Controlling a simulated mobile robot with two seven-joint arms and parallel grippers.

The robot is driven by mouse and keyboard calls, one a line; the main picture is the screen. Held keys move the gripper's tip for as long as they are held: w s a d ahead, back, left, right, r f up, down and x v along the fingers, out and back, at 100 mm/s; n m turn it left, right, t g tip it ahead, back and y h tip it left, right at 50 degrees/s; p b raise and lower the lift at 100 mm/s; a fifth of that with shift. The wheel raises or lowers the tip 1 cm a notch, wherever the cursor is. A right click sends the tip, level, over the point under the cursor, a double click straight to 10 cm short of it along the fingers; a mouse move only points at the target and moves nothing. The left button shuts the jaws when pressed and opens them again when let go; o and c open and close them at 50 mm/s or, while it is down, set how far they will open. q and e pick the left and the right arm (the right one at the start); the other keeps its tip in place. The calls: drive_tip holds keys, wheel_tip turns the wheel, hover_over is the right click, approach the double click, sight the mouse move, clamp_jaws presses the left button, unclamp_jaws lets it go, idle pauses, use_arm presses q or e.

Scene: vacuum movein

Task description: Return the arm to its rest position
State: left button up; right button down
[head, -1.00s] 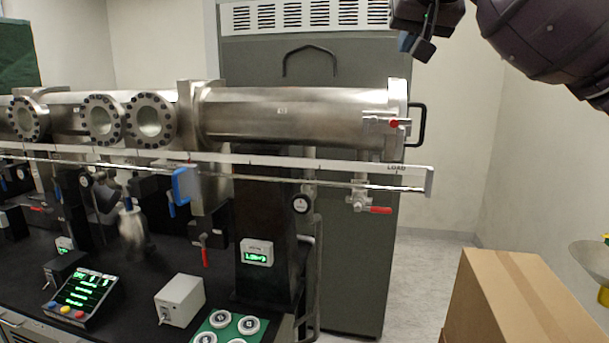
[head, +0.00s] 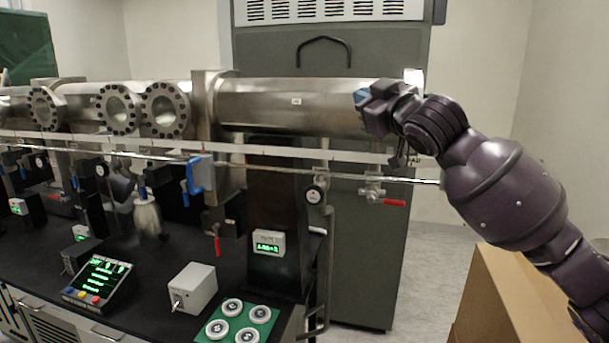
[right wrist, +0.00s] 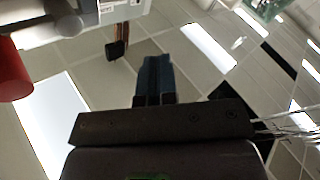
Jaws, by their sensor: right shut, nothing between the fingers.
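My right arm comes in from the right in the head view, its dark purple links crossing in front of the steel tube's right end. My right gripper (head: 361,97) is at that tube end, with blue fingertips pointing left. In the right wrist view the blue fingers (right wrist: 155,75) are pressed together with nothing between them. The long steel tube (head: 285,107) lies horizontally; its end flange and red knob are largely hidden behind my arm. I cannot tell how far the gripper is from the tube. My left gripper is not in view.
A rail (head: 280,170) runs below the tube, with a red-handled valve (head: 394,203) beneath it. The black bench holds a control box (head: 99,281), a grey box (head: 193,288) and a green tray (head: 261,314) of round pieces. A cardboard box (head: 508,295) stands at lower right.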

drive_tip(key=s+d+f+m+h, duration=0.1)
drive_tip(key=s+d+f, duration=0.2)
drive_tip(key=f, duration=1)
drive_tip(key=s+d+f+m+h, duration=0.2)
drive_tip(key=s+d+f, duration=0.15)
drive_tip(key=f, duration=0.85)
drive_tip(key=s+d+f+m+h, duration=0.1)
drive_tip(key=s+d+f, duration=0.25)
drive_tip(key=f, duration=0.95)
drive_tip(key=s+d+f+m+g+h, duration=0.2)
drive_tip(key=s+d+f+m+g, duration=0.1)
drive_tip(key=s+f, duration=0.9)
drive_tip(key=s+d+f+m+g+h, duration=0.2)
drive_tip(key=s+d+f+m+h, duration=0.1)
drive_tip(key=s+f, duration=1)
drive_tip(key=shift+s+d+f+g, duration=0.25)
drive_tip(key=shift+s+g, duration=0.15)
drive_tip(key=shift+s, duration=0.5)
